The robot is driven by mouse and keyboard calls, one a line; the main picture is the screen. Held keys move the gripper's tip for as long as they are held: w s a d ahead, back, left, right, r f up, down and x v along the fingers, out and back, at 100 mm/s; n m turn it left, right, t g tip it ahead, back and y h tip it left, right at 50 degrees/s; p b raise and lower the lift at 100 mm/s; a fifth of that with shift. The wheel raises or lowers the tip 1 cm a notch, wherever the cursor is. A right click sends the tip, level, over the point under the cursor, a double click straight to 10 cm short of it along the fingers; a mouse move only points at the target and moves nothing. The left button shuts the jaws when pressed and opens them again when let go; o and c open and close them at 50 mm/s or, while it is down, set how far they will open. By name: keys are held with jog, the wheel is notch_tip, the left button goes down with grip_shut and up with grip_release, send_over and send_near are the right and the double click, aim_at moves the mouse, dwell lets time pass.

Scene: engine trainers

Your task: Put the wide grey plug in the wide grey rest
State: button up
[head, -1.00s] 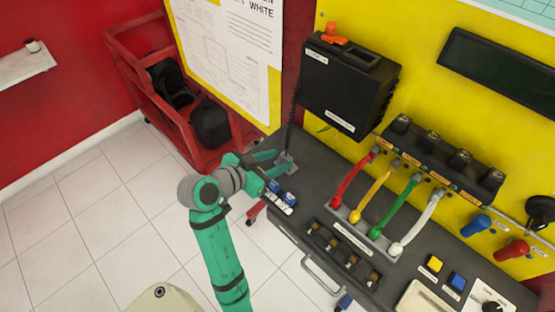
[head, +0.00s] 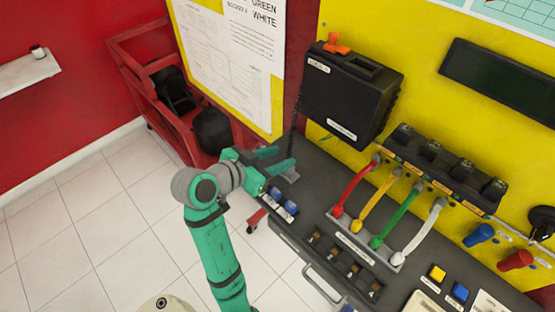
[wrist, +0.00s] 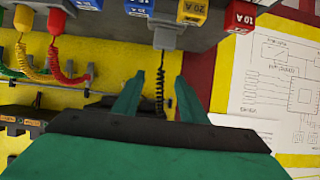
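The wide grey plug (wrist: 165,38) shows at the top of the wrist view, with a black coiled cord running from it between my fingers. In the head view a grey piece (head: 291,175) lies at the bench's left end, just beyond my fingertips; plug and wide grey rest cannot be told apart there. In the wrist view the plug sits at the grey block by the coloured fuses, but how far it is seated is unclear. My gripper (head: 288,156) is open, fingers wide apart and empty, short of the plug; it also shows in the wrist view (wrist: 159,76).
Blue fuses (head: 284,203) stand near the bench's left edge. A black box (head: 345,90) hangs on the yellow panel. Red, yellow, green and white cables (head: 388,210) are to the right. A red cart (head: 165,85) stands behind my arm.

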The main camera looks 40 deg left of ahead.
jog(key=o, duration=0.5)
jog(key=shift+o, duration=0.2)
jog(key=v, duration=1.1)
jog(key=shift+w+f, duration=0.1)
